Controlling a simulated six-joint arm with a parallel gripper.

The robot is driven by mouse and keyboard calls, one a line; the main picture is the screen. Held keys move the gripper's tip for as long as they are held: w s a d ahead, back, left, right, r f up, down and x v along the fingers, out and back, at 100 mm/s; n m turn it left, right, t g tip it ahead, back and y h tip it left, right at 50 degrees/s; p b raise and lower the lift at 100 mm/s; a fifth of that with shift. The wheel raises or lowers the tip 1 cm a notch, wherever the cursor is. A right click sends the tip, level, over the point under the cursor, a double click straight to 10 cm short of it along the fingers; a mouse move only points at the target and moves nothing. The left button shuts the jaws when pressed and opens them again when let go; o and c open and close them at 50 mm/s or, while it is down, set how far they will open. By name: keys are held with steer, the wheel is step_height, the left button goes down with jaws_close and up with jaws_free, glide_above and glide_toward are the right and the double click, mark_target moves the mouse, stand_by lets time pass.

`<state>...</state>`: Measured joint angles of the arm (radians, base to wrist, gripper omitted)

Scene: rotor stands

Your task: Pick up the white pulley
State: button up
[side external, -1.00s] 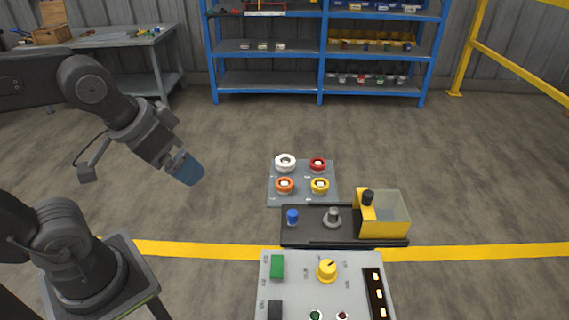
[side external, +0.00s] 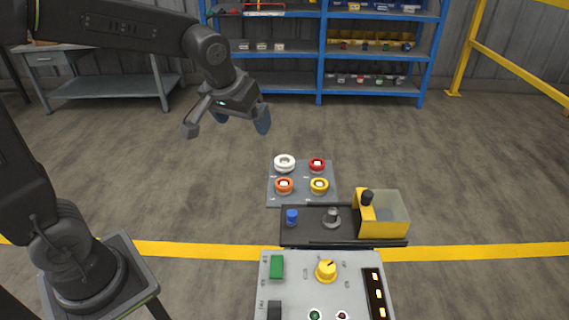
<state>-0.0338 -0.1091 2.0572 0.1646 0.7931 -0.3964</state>
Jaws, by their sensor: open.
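The white pulley (side external: 285,163) sits at the back left of a grey plate (side external: 302,202). Beside it are a red pulley (side external: 317,164) at the back right, an orange pulley (side external: 284,185) at the front left and a yellow pulley (side external: 319,185) at the front right. My gripper (side external: 264,124) is open and empty. It appears up and to the left of the white pulley, apart from it and above the floor. Its fingers are seen partly edge-on.
In front of the plate, a black base (side external: 312,235) carries a blue peg (side external: 292,217), a grey post (side external: 332,217) and a yellow-framed clear bin (side external: 390,214). A control panel (side external: 298,287) with a yellow knob (side external: 326,270) stands nearest. Blue shelves (side external: 322,60) are far behind.

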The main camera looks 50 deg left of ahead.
mark_target(285, 162)
steer(key=w+a+f+n+g+y, duration=0.1)
steer(key=w+a+f+n, duration=0.2)
steer(key=w+f, duration=0.85)
steer(key=x, duration=0.4)
steer(key=w+x, duration=0.1)
steer(key=x, duration=0.3)
steer(key=w+x, duration=0.1)
steer(key=x, duration=0.3)
steer(key=shift+a, duration=0.3)
steer(key=c, duration=1.1)
steer(key=shift+w+r, duration=0.1)
steer(key=shift+r, duration=0.05)
